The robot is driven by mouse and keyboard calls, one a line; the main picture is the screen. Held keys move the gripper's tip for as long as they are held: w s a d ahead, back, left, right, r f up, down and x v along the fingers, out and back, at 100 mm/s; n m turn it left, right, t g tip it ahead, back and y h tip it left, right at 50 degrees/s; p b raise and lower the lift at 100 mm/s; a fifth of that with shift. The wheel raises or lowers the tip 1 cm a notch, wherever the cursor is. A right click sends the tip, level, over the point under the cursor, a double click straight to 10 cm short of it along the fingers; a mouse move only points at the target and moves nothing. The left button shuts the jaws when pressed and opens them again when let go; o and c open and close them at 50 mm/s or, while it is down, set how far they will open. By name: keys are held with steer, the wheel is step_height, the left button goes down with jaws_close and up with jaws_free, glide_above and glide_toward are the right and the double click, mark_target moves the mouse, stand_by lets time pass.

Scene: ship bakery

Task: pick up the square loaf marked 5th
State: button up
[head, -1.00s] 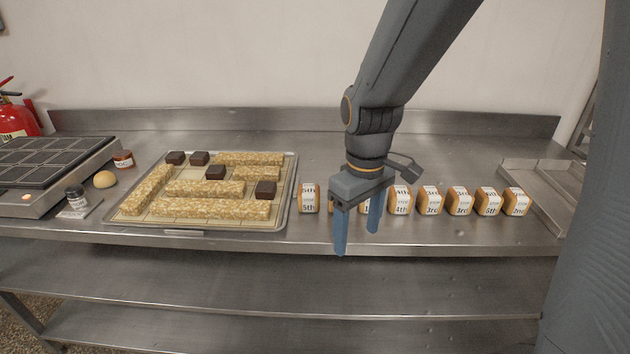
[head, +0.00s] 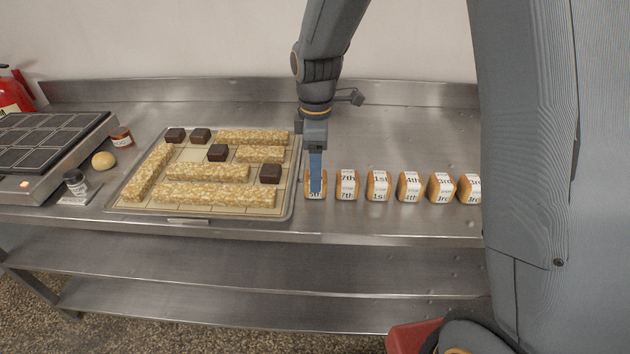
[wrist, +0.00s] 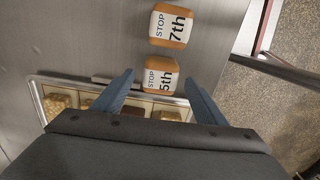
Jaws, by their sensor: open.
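The square loaf marked 5th (head: 316,193) stands on the steel counter at the left end of a row of loaves, just right of the tray. In the head view my gripper (head: 316,188) covers part of it, including some of its label. The wrist view shows the 5th loaf (wrist: 160,76) with its label readable, ahead of and between the two blue fingers of my open gripper (wrist: 160,85). The fingers appear apart from the loaf, and nothing is held. Contact cannot be made out in the head view.
The loaf marked 7th (head: 347,185) stands close beside it, then loaves marked 1st (head: 377,186), 4th (head: 409,187) and others. The tray (head: 288,205) with oat bars and dark cubes lies close on the left. The counter front edge (head: 400,241) is near.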

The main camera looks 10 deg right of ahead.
steer(key=shift+f, duration=1.4)
steer(key=c, duration=1.2)
steer(key=shift+o, duration=0.2)
